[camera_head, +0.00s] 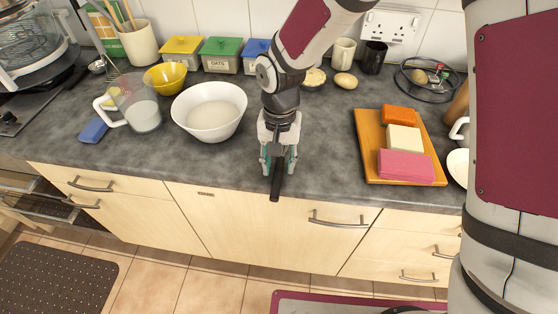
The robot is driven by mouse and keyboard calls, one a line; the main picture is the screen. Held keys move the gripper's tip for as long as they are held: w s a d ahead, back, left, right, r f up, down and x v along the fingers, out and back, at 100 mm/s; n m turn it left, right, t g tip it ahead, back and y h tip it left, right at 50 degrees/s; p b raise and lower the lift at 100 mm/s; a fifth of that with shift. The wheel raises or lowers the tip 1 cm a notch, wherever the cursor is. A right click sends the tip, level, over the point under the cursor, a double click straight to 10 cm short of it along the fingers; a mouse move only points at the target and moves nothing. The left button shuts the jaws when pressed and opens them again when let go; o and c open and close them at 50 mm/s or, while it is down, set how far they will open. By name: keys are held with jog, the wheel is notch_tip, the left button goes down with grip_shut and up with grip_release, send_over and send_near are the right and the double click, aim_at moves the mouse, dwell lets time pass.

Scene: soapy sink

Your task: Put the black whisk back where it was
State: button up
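A black handle-like bar (275,186) shows between and below the fingers of my gripper (278,168) and reaches out past the counter's front edge. It looks like the handle of the black whisk, but no wire end shows on it. My gripper points down at the front edge of the counter, its teal-padded fingers on either side of the bar. The fingers look spread wider than the bar, and I cannot tell whether they touch it. Thin whisk-like wires (108,68) show at the back left beside the utensil pot (139,43).
A white bowl (209,124) of pale liquid, a clear jug (143,112) and a blue sponge (94,130) stand left of my gripper. A wooden board (370,135) with coloured blocks lies to the right. The counter (325,140) is clear between gripper and board.

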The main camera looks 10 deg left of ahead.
notch_tip(320, 180, up, 12)
jog(key=d+r+t, duration=0.2)
jog(key=d+r, duration=0.4)
jog(key=d, duration=0.1)
jog(key=s+d+r+t, duration=0.2)
jog(key=s+d+r, duration=0.1)
jog(key=s+d, duration=0.5)
jog(key=s+d+r+t, duration=0.1)
jog(key=s+d+r, duration=0.2)
jog(key=s+d, duration=0.5)
jog(key=shift+d+r+t+b, duration=0.2)
jog(key=shift+d+t+b, duration=0.15)
jog(key=shift+d, duration=0.2)
dwell(0.5)
